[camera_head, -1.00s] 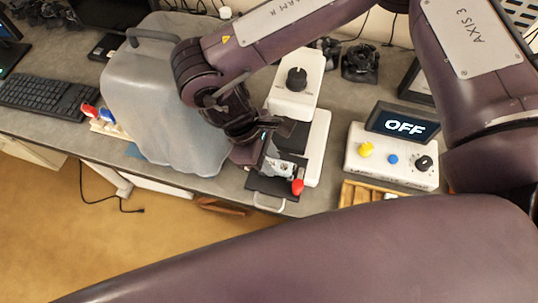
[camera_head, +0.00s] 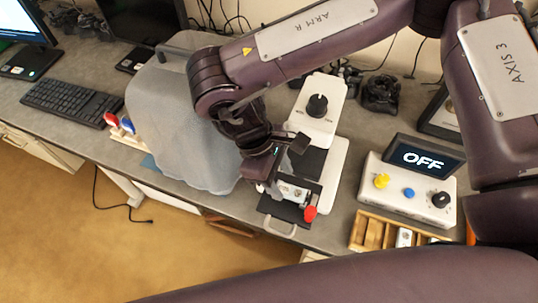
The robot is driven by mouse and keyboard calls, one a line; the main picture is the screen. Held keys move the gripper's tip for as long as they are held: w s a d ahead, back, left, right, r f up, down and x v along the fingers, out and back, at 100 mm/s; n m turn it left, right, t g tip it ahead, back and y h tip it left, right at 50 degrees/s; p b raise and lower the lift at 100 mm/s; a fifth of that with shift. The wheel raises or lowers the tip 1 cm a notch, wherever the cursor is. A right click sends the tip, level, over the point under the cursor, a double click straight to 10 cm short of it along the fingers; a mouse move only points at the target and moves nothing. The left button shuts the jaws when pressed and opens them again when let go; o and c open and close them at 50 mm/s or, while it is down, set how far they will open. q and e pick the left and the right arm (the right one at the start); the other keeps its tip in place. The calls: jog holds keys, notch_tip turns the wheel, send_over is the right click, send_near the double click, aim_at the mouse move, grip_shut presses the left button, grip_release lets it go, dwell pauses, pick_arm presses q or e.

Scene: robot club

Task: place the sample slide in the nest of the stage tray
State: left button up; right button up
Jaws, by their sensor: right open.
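The stage tray (camera_head: 273,206) is a dark plate with a pale loop handle at its front, sticking out from the white instrument (camera_head: 330,185) on the bench. My right gripper (camera_head: 285,187) is open, pointing down just above the tray. A small whitish piece (camera_head: 292,192), perhaps the sample slide, shows at its fingertips. A red knob (camera_head: 310,213) stands at the tray's right front corner. The fingers hide the nest, so I cannot tell whether the piece lies in it. My left gripper is not in view.
A grey covered bulk (camera_head: 180,120) stands close left of my right gripper. A small rack with red and blue knobs (camera_head: 127,125) is farther left. A control box reading OFF (camera_head: 410,195) and a wooden compartment tray (camera_head: 372,234) are at the right.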

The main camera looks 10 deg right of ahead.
jog(key=b+v, duration=0.1)
jog(key=v, duration=0.8)
jog(key=shift+r+b, duration=0.35)
jog(key=shift+a, duration=0.15)
